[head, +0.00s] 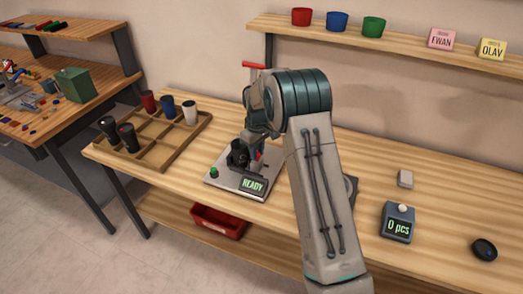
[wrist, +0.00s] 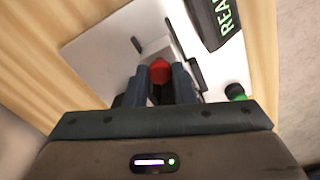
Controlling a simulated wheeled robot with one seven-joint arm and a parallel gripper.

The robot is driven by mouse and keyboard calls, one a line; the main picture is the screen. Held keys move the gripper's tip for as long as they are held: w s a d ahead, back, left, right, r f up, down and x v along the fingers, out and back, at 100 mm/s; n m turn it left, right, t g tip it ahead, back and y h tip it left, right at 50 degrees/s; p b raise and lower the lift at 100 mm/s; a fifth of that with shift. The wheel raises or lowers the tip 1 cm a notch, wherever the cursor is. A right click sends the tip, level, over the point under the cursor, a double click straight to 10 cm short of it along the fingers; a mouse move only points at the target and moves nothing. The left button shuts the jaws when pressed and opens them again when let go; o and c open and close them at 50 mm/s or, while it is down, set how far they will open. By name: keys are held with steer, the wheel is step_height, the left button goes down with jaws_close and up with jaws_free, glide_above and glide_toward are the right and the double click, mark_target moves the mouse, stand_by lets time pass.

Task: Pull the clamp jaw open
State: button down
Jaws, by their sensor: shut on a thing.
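The laser marker's pale base plate (head: 222,182) stands on the bench, with a display reading READY (head: 253,184) and a green button (head: 214,172). My gripper (wrist: 160,82) has its two dark fingers closed around a red knob (wrist: 160,70), seemingly the clamp jaw's grip, low over the plate. In the head view my arm partly covers the marker, and a bit of red (head: 258,155) shows beside the gripper. In the wrist view the display (wrist: 224,18) and green button (wrist: 235,92) lie to the right. My fingers hide most of the jaw.
A wooden compartment tray (head: 160,152) with several cups stands left of the marker. A counter reading 0 pcs (head: 398,224), a small pale block (head: 405,178) and a dark round object (head: 484,248) lie right. A red bin (head: 218,222) is below. A red handle (head: 254,65) rises behind my arm.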

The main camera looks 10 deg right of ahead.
steer(key=shift+d, duration=0.3)
steer(key=c, duration=1.3)
jaws_free()
steer(key=shift+s, duration=0.1)
steer(key=shift+o, duration=0.5)
steer(key=shift+d, duration=0.15)
steer(key=shift+a, duration=0.3)
steer(key=shift+r, duration=0.4)
step_height(320, 180, up, 13)
steer(key=b, duration=0.1)
steer(key=shift+d, duration=0.15)
